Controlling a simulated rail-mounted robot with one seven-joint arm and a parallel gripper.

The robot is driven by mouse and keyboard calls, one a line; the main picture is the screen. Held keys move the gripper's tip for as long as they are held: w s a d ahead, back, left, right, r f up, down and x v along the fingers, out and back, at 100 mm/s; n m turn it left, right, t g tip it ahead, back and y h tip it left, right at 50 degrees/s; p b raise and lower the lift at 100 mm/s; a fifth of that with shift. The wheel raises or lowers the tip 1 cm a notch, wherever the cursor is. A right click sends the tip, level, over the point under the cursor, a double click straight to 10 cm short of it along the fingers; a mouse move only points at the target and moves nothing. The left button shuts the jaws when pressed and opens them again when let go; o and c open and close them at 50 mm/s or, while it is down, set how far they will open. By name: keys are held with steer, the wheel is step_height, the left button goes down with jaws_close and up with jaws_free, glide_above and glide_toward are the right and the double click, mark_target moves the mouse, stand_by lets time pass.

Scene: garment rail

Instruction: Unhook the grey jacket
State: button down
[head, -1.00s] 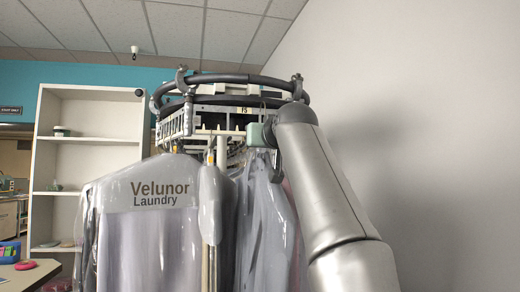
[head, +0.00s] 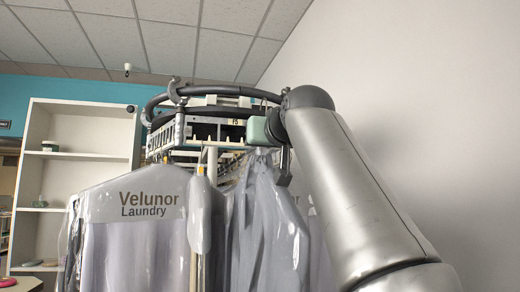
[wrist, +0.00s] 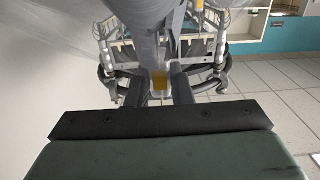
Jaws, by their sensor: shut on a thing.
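The grey jacket (head: 266,222) hangs in a clear bag at the right of the front row in the head view. My gripper (head: 281,162) is at the top of this garment, just below the rail. In the wrist view my gripper (wrist: 158,88) has its two dark fingers on either side of a small yellow piece (wrist: 160,80) at the hanger's neck, and it is shut there. Grey cloth (wrist: 145,18) shows beyond the fingers. The hook's contact with the rail is hidden behind my gripper and arm, so I cannot tell whether it is on the rail.
The oval rail (head: 215,91) with its slotted bar (head: 176,136) stands above the garments. A bagged garment marked Velunor Laundry (head: 140,225) hangs at left, with a narrow one (head: 202,215) close beside the jacket. White shelves (head: 80,130) stand behind left. A bare wall (head: 430,110) is at right.

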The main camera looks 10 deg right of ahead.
steer(key=s+b, duration=0.3)
steer(key=s, duration=1.3)
steer(key=shift+d, duration=0.35)
steer(key=shift+s+r, duration=0.1)
steer(key=shift+s, duration=0.05)
stand_by(0.3)
